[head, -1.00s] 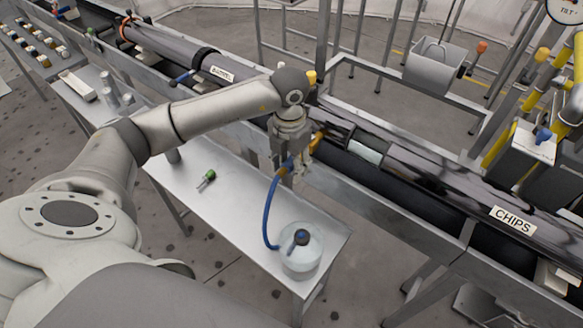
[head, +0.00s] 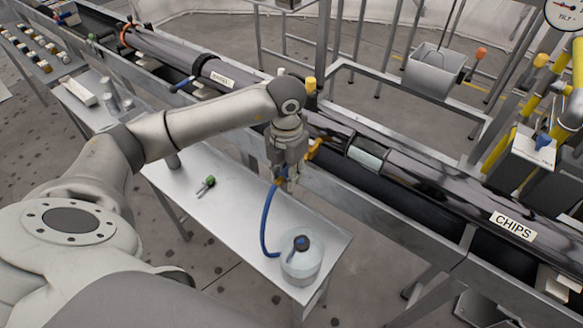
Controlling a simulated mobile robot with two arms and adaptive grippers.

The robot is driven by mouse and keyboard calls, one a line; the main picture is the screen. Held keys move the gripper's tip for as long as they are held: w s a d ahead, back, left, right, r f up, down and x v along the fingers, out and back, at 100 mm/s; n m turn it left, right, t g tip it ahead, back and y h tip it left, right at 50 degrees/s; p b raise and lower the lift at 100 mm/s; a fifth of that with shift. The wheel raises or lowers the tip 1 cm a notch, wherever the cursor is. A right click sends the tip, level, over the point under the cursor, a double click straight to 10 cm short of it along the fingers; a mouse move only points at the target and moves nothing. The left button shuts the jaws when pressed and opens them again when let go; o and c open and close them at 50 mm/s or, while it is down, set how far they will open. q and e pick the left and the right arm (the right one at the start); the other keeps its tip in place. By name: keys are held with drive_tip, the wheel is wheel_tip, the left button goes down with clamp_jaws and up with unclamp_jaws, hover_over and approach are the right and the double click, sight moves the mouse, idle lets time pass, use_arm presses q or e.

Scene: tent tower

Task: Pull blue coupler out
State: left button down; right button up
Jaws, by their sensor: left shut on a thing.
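My left gripper (head: 287,181) points down over the far edge of the steel bench, beside the long machine. It is shut on the blue coupler, which is mostly hidden by the fingers. The blue hose (head: 265,220) hangs from the fingers and curves down to a clear jar (head: 301,266) with a dark cap at the bench's right end. A yellow-orange fitting (head: 314,149) shows just right of the gripper, at the machine's side. I cannot tell whether the coupler still touches it. My right gripper is out of view.
The steel bench (head: 225,210) carries a small green-handled tool (head: 207,183); its middle is mostly bare. A grey bin (head: 433,70) stands on the frame beyond.

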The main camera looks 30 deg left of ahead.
sight(277, 181)
use_arm(q)
drive_tip(key=shift+s+a+r, duration=0.1)
drive_tip(key=shift+s+a, duration=0.05)
drive_tip(key=shift+s, duration=1.6)
